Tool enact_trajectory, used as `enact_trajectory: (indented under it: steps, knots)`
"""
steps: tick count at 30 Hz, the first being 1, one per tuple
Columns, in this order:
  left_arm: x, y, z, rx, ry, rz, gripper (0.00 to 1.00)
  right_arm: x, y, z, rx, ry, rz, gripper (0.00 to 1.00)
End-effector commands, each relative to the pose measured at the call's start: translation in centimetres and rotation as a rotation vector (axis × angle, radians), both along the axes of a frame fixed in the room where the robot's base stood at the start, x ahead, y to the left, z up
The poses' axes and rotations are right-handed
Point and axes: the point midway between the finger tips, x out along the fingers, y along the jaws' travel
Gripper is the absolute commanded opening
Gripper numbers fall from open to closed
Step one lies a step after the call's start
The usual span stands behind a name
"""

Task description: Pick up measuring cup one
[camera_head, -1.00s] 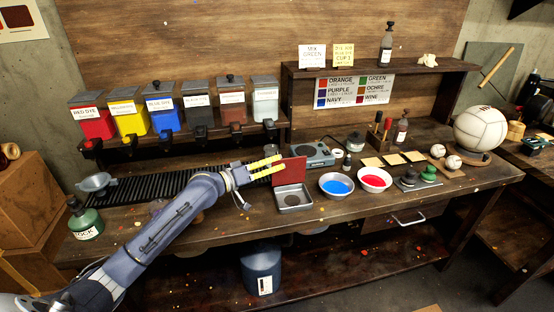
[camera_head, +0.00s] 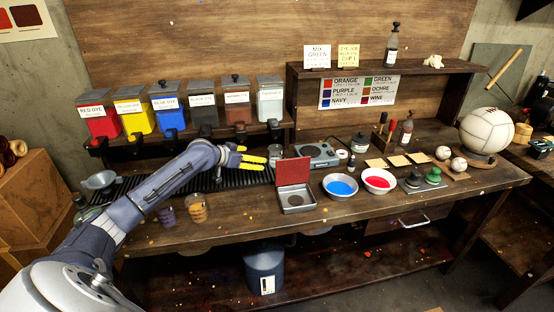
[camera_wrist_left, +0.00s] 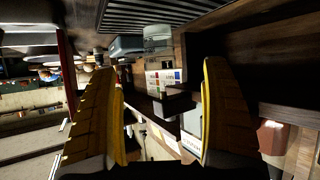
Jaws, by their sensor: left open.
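My left gripper (camera_head: 264,163) is open and empty, its yellow fingers pointing right over the black ribbed rack. A clear cup-like vessel (camera_head: 274,153) stands just beyond the fingertips, below the rightmost dispenser. A translucent vessel, probably the same one, shows in the left wrist view (camera_wrist_left: 157,38), ahead of and between the spread fingers (camera_wrist_left: 160,85). I cannot read which one is measuring cup one. My right gripper is not in view.
Several dye dispensers (camera_head: 237,103) line the shelf behind the rack. The bench front is mostly clear.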

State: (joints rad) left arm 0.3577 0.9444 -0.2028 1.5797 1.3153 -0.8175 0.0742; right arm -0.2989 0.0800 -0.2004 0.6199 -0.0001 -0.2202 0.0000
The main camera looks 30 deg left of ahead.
Motion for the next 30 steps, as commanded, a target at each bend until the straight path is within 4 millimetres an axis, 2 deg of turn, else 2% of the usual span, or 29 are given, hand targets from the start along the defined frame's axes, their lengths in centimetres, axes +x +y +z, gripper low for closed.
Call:
enact_trajectory:
  steps: [3, 10, 15, 23, 30]
  knots:
    - [2.0, -0.6, -1.0, -0.007, -0.002, 0.001, 0.82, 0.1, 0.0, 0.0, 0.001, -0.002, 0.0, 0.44]
    - [5.1, -1.3, -2.7, -0.005, -0.001, 0.0, 0.82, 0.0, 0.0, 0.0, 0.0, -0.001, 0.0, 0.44]
    - [6.5, -1.6, -3.5, -0.003, -0.001, 0.0, 0.82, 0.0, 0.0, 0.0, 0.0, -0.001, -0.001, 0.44]
    - [7.3, -1.8, -4.0, -0.002, 0.0, 0.0, 0.82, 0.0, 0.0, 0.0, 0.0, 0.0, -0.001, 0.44]
    - [9.9, -2.7, -5.0, -0.005, -0.001, 0.0, 0.82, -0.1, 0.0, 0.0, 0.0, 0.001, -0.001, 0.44]
